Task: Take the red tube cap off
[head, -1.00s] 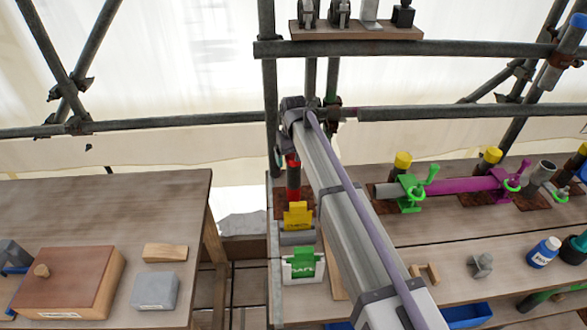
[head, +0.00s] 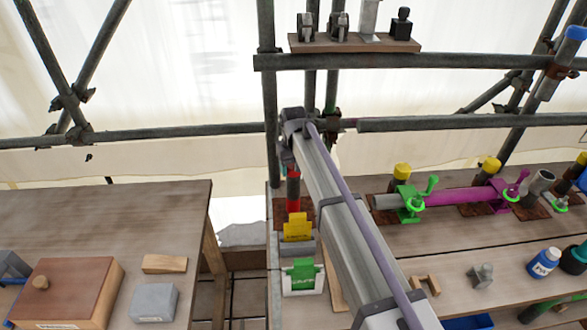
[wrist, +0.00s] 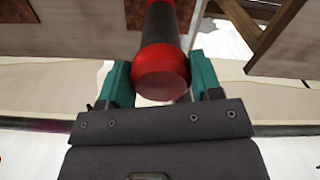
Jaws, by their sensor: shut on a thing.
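The red tube cap (wrist: 160,72) shows large in the wrist view, between the two teal fingers of my gripper (wrist: 156,82). My gripper is shut on it. The dark tube (wrist: 164,22) runs behind the cap, in line with it; I cannot tell whether a gap lies between them. In the head view the upright tube (head: 293,187) stands at the back left of the right bench, with a red band (head: 293,205) low on it.
A yellow block (head: 298,228) and a green-labelled box (head: 303,276) stand in front of the tube. A horizontal scaffold pipe (head: 450,122) runs close behind. A gap separates the two benches.

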